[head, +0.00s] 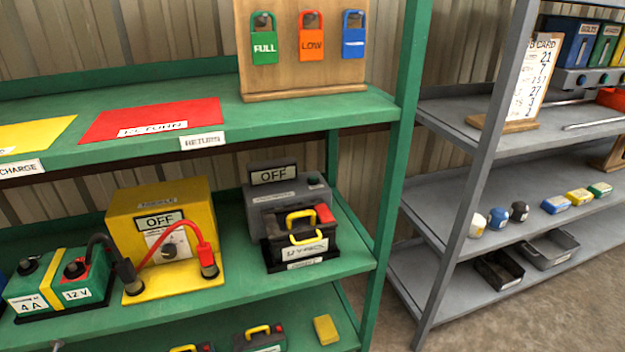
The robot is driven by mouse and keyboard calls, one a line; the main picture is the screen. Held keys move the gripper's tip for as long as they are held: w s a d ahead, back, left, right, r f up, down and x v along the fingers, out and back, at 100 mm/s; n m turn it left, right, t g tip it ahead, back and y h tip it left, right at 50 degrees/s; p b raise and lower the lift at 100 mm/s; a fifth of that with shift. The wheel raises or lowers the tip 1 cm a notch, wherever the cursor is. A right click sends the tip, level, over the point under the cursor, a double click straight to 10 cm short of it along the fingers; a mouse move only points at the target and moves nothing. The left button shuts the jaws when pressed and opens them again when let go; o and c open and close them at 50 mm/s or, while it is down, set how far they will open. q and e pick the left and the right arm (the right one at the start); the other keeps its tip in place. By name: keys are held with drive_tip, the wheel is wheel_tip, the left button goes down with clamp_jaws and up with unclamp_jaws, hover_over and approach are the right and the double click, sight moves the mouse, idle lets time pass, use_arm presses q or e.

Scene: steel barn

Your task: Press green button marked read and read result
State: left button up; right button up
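A grey box (259,194) with a display reading OFF (274,175) stands on the green shelf's middle level. A small round green button (313,180) sits on its top right. I cannot read any mark beside the button. A dark battery (302,240) with a yellow handle and a red part stands directly in front of the grey box and hides its lower part. The battery's label is too small to read fully. Neither of my grippers is in view.
A yellow box (162,215) reading OFF, with red and black cables, stands left of the grey box. A green battery (60,285) sits farther left. A green upright (393,165) bounds the right side. The upper shelf (240,117) overhangs. A grey rack (450,215) stands to the right.

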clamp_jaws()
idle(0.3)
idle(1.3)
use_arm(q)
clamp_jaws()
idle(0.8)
